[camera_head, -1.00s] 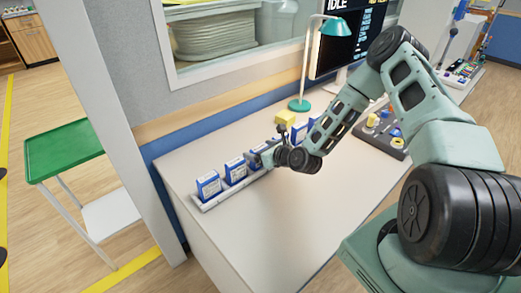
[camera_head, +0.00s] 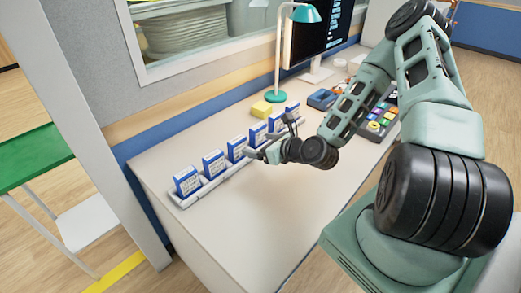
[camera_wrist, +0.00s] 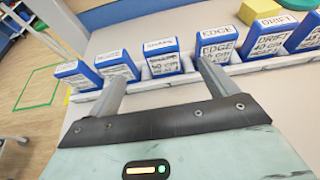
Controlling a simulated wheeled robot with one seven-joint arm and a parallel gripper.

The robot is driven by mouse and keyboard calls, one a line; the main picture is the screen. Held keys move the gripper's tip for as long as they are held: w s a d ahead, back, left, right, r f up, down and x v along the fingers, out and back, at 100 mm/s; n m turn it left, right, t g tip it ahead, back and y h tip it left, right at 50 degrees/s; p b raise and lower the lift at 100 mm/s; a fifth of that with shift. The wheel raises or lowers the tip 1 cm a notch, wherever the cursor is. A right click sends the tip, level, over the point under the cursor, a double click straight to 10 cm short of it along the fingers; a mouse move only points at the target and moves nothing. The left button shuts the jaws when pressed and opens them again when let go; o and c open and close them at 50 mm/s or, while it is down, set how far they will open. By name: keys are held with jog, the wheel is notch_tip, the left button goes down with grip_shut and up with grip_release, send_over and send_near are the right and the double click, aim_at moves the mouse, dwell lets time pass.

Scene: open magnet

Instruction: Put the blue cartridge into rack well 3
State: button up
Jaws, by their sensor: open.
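A pale rack (camera_head: 207,190) runs along the desk and holds a row of several blue cartridges with white labels. In the wrist view the rack (camera_wrist: 240,68) lies just beyond my fingers. My gripper (camera_wrist: 162,73) is open, with its fingers spread in front of a blue cartridge (camera_wrist: 160,57) that stands upright in the rack. The fingertips look apart from it. To its right stands a cartridge labelled EDGE (camera_wrist: 215,44), then one labelled DRIFT (camera_wrist: 270,38). In the head view my gripper (camera_head: 258,155) is at the rack's front side. No well numbers are readable.
A yellow block (camera_head: 261,109) sits behind the rack. A teal lamp (camera_head: 276,96), a monitor (camera_head: 325,35) and a box with coloured buttons (camera_head: 381,119) stand farther along the desk. The front of the desk (camera_head: 225,222) is clear. A green-topped cart (camera_head: 30,155) stands at left.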

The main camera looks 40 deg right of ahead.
jog(key=s+a+r+n+g+y, duration=0.15)
jog(key=s+a+n+g, duration=0.3)
jog(key=a+n, duration=0.55)
jog(key=s+a+r+n+g+h, duration=0.1)
jog(key=s+a+r+n+g, duration=0.35)
jog(key=n, duration=0.95)
jog(key=s+a+r+n+g+h, duration=0.1)
jog(key=s+a+r+n, duration=0.3)
jog(key=s+n, duration=0.4)
jog(key=s+a+r+n+g+h, duration=0.1)
jog(key=s+a+r+n+g, duration=0.2)
jog(key=s+a+r+n, duration=0.2)
jog(key=s+r+n, duration=0.2)
jog(key=s+n, duration=0.2)
jog(key=shift+s+a+r, duration=0.15)
jog(key=shift+s+r, duration=0.05)
jog(key=shift+h, duration=0.25)
